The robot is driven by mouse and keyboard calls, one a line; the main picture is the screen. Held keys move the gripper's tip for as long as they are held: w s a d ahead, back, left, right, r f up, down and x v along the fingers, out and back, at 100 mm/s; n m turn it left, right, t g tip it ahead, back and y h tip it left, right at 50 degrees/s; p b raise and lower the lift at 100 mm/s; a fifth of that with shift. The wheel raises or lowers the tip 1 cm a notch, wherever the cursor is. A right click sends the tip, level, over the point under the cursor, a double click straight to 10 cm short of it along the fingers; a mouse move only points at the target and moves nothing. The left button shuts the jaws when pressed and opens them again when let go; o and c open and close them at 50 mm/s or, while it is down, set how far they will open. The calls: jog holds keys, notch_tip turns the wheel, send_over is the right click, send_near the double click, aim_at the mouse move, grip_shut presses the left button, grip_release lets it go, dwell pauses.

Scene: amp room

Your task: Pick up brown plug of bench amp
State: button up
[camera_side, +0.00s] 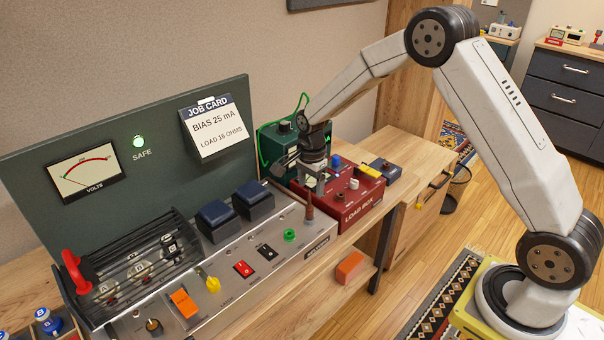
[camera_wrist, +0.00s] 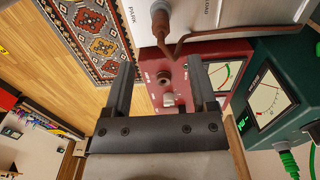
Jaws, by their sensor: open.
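The brown plug (camera_side: 309,207) stands upright at the right end of the bench amp's metal panel (camera_side: 318,238). In the wrist view the brown plug (camera_wrist: 160,22) is at the top, between the PARK and LOAD labels, with a brown lead running off to the right. My gripper (camera_side: 313,185) is above and behind the plug in the side view, close to the load box. In the wrist view my gripper (camera_wrist: 160,76) is open and empty, and the plug lies beyond its fingertips. A brown socket (camera_wrist: 166,100) on the load box shows between the fingers.
The red load box (camera_side: 357,212) stands right beside the bench amp. A green meter box (camera_side: 283,146) with a green cable is behind it. Blue blocks (camera_side: 251,199) rise from the amp's panel to the left. An orange block (camera_side: 350,267) lies on the lower shelf.

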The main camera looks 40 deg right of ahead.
aim_at(310, 204)
jog(key=shift+w+a+f, duration=0.1)
jog(key=shift+f, duration=3.75)
jog(key=shift+c, duration=0.2)
grip_shut()
